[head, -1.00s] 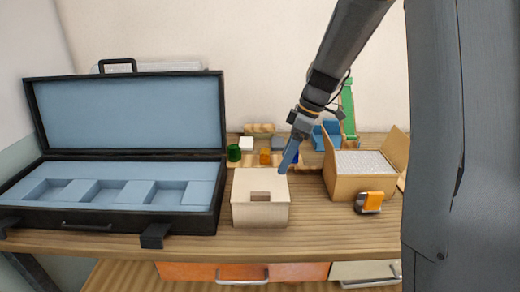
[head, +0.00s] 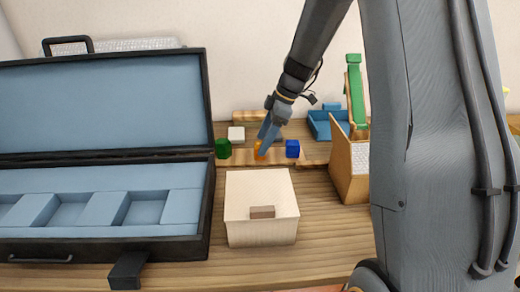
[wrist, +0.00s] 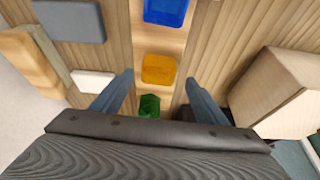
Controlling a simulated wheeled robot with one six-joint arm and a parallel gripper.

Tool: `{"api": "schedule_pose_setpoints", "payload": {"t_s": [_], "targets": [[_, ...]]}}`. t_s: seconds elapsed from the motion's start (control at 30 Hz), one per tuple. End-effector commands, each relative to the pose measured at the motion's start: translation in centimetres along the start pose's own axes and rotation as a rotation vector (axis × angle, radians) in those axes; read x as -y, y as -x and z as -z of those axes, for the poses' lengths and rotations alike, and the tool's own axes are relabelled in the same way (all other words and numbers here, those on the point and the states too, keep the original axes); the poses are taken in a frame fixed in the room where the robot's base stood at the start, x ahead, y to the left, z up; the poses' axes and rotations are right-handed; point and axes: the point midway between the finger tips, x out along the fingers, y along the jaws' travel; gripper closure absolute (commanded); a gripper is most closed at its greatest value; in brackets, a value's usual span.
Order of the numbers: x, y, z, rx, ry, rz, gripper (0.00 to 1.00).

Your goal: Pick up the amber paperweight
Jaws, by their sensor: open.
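The amber paperweight (wrist: 158,69) sits on a light wooden strip (wrist: 140,42) between a blue paperweight (wrist: 166,11) and a green one (wrist: 149,106) in the wrist view. My open gripper (wrist: 159,78) has one finger on each side of the strip, with the amber piece between the fingertips in the picture. Whether the fingers touch it I cannot tell. In the head view, my gripper (head: 263,150) partly hides the amber paperweight (head: 257,145). The green (head: 222,148) and blue (head: 292,149) paperweights flank it.
An open black case (head: 104,248) is at left, a cardboard box (head: 344,165) at right. A white block (head: 236,134) and a blue tray (head: 320,128) lie behind.

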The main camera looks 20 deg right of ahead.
Motion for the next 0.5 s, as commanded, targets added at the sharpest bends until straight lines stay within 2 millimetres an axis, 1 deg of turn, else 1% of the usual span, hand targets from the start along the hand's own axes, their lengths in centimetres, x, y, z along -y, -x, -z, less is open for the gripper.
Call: {"api": "schedule_pose_setpoints", "payload": {"t_s": [0.23, 0.33, 0.5], "targets": [[-0.4, -3.0, -0.1, 0.000, -0.003, 0.002, 0.33], [-0.4, -3.5, -0.2, 0.000, -0.003, 0.000, 0.33], [-0.5, -3.7, -0.3, 0.001, -0.004, -0.002, 0.33]]}}
